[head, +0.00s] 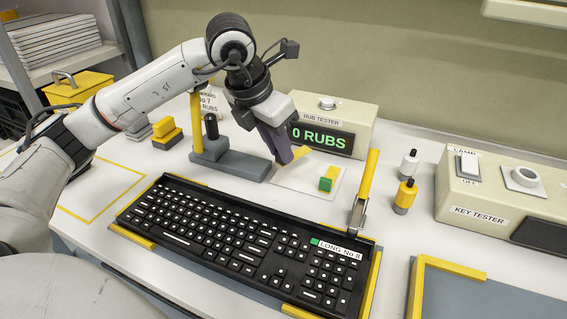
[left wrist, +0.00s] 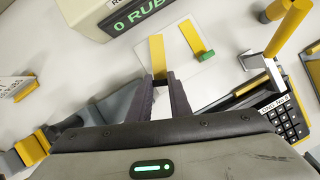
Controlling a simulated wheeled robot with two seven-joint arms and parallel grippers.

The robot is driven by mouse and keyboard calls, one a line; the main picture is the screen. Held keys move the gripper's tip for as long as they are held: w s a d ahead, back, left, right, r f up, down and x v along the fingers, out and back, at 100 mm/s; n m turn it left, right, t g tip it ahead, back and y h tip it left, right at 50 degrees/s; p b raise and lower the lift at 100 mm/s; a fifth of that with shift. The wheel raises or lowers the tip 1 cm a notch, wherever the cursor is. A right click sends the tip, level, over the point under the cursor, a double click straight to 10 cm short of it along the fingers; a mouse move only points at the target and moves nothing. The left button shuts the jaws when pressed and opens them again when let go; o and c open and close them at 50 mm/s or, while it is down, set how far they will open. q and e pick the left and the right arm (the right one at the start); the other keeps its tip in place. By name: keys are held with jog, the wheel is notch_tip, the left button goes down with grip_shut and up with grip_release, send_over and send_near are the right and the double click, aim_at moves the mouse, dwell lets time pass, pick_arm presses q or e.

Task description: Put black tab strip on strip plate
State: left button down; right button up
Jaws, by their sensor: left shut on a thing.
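My left gripper (head: 287,155) is shut on a yellow strip (left wrist: 157,55), which points away from its fingertips. In the head view a bit of this strip (head: 301,153) shows beside the fingertips. The strip plate (head: 298,179) is a thin white plate on the bench. The held strip overlaps its left part in the left wrist view; I cannot tell whether it touches. Another yellow strip with a green tab (head: 325,184) lies on the plate's right side. My right gripper is not in view.
The rub tester (head: 359,112) stands behind the plate. A grey fixture with a black handle (head: 211,127) is left of it. The black keyboard (head: 215,230) lies in front, with an upright yellow lever (head: 368,172) at its back right. Two small bottles (head: 405,195) stand further right.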

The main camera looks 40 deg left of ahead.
aim_at(279, 160)
pick_arm(q)
notch_tip(279, 160, down, 4)
jog(key=shift+r, duration=0.1)
jog(key=c, duration=2.1)
grip_release()
jog(key=shift+b, duration=0.35)
jog(key=shift+o, duration=1)
jog(key=shift+r, duration=0.15)
jog(key=p+v, duration=0.1)
jog(key=v, duration=1)
jog(key=shift+r, duration=0.35)
